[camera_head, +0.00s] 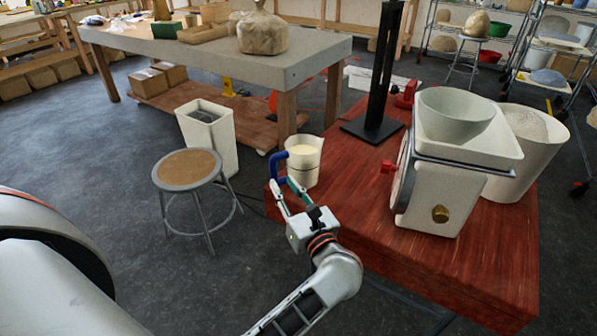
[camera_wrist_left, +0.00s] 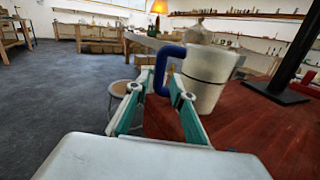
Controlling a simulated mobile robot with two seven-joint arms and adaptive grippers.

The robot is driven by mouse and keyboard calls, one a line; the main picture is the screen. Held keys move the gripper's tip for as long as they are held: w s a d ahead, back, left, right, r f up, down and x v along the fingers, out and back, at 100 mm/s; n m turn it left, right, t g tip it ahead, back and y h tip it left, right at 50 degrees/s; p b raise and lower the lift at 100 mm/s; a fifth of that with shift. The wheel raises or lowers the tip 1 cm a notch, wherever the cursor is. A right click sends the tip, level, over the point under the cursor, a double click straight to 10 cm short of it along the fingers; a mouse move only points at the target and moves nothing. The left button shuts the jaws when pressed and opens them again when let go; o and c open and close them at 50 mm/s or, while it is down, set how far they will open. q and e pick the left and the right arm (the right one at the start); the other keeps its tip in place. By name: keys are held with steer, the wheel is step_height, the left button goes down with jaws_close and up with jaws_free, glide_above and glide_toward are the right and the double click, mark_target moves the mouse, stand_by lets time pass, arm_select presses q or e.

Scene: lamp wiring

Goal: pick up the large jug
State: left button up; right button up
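The large jug (camera_head: 304,162) is white with a blue handle (camera_head: 278,168) on its left side, and something pale cream shows inside it. It stands upright near the left corner of the red wooden table (camera_head: 455,262). The jug (camera_wrist_left: 207,78) and its handle (camera_wrist_left: 163,66) also show in the left wrist view. My left gripper (camera_head: 286,185) is open, its teal fingers pointing at the handle. In the wrist view its fingertips (camera_wrist_left: 155,85) appear either side of the handle's lower part; I cannot tell whether they touch it. My right gripper is not in view.
A white machine with a bowl (camera_head: 455,112) on top and a white bucket (camera_head: 522,150) stand on the red table's right side. A round stool (camera_head: 188,168) and a white bin (camera_head: 209,132) stand to the left.

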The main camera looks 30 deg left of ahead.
mark_target(276, 176)
arm_select(q)
steer(key=shift+w+a+f+n+g, duration=0.15)
steer(key=shift+w+a+f+n, duration=0.1)
steer(key=shift+w+a, duration=0.3)
steer(key=shift+w+a+f+n+g, duration=0.2)
steer(key=shift+w+a+n, duration=0.1)
steer(key=shift+a, duration=0.4)
steer(key=x, duration=0.3)
steer(key=p+x, duration=0.1)
steer(key=shift+w+a+f, duration=0.25)
steer(key=shift+w+f, duration=0.1)
jaws_close()
steer(key=shift+r, duration=0.15)
